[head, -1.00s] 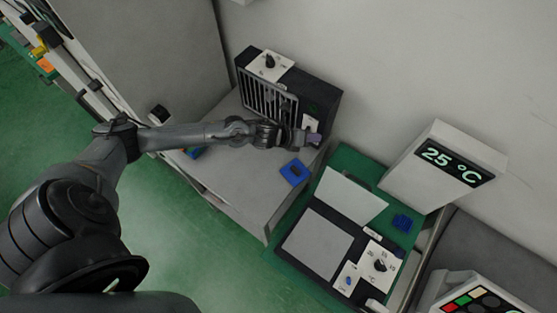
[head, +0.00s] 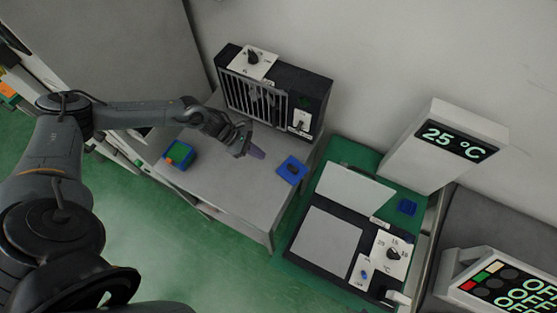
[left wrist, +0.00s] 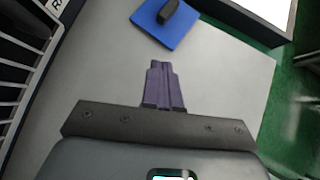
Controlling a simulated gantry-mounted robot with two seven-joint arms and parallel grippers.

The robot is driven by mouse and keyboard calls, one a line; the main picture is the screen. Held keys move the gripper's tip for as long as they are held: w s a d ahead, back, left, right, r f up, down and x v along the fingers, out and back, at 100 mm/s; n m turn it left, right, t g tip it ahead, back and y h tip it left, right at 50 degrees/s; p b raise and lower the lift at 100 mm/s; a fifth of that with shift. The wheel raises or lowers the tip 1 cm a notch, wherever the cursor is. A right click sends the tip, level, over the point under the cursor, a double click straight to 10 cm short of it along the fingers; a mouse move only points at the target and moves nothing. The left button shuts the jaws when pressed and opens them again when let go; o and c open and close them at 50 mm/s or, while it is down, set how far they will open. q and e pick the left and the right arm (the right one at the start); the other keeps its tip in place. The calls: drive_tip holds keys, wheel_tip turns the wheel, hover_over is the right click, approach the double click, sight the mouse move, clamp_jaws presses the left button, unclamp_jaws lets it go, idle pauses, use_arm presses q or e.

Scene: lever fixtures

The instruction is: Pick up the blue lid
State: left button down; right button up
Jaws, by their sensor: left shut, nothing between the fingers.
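The blue lid (head: 292,170) is a flat blue square with a dark raised handle. It lies on the grey table, near the right edge of its top. It also shows at the top of the left wrist view (left wrist: 166,22), ahead of the fingertips. My left gripper (head: 256,152) is shut and empty, its purple fingers pressed together. It is above the table, to the left of the lid and apart from it. The fingers also show in the left wrist view (left wrist: 161,68). My right gripper is not in view.
A black slatted box (head: 262,98) with a knob and a switch stands behind my left gripper. A blue container (head: 180,154) with green and orange inside sits at the table's left. A green board (head: 357,151) with a dark device and a 25 °C display (head: 452,143) are at right.

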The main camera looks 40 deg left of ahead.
sight(288, 165)
use_arm(q)
drive_tip(key=x, duration=0.5)
drive_tip(key=shift+w+d+r+p, duration=0.1)
drive_tip(key=shift+w+d+p, duration=0.2)
drive_tip(key=shift+d, duration=0.2)
drive_tip(key=shift+w+d+r+p, duration=0.1)
drive_tip(key=shift+w+d+p, duration=0.2)
drive_tip(key=shift+d, duration=0.2)
drive_tip(key=shift+w+d+f, duration=0.1)
drive_tip(key=shift+w+d, duration=0.25)
drive_tip(key=shift+d, duration=0.3)
drive_tip(key=shift+w+d+f+b, duration=0.2)
drive_tip(key=shift+w+d+b, duration=0.2)
drive_tip(key=shift+d+b, duration=0.25)
drive_tip(key=shift+w+d+r, duration=0.1)
drive_tip(key=shift+d+r, duration=0.05)
